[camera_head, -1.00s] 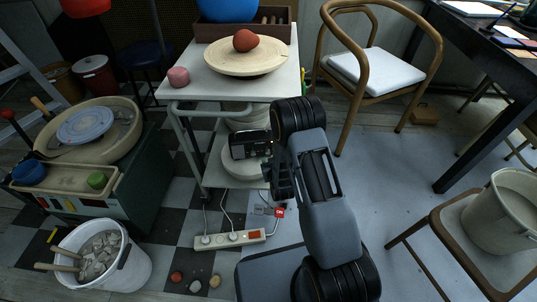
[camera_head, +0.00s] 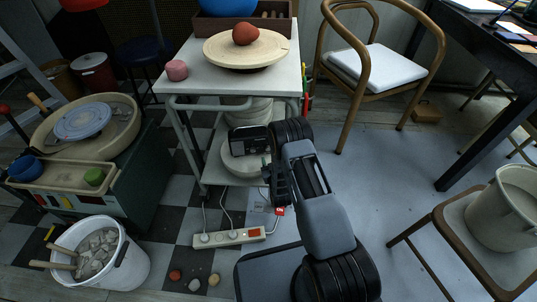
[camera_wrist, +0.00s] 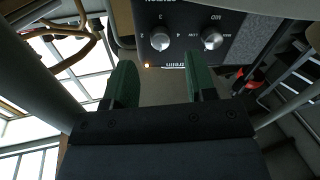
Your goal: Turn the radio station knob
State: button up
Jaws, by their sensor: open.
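In the wrist view the radio's dark front panel (camera_wrist: 184,20) fills the top middle. It carries a left silver knob (camera_wrist: 160,38) with numbers around it and a right silver knob (camera_wrist: 211,38) beside lettering. Which one is the station knob is not certain. My gripper (camera_wrist: 162,80) is open and empty, its two green-faced fingers apart just below the panel, with the left knob roughly in line with the gap. In the head view my gripper (camera_head: 276,183) is dark and partly hidden by my arm.
The white cart top (camera_head: 200,80) overhangs the radio and carries a turntable (camera_head: 245,58). Pale round slabs (camera_head: 245,168) lie under the radio on the lower shelf. A power strip (camera_head: 229,237) with cords lies on the floor in front.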

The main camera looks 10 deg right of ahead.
aim_at(268, 150)
jog(key=shift+w+d+b, duration=0.1)
jog(key=shift+w+b, duration=0.55)
jog(key=shift+w, duration=1.8)
jog(key=shift+c, duration=0.5)
jog(key=c, duration=0.8)
jog(key=shift+m, duration=0.3)
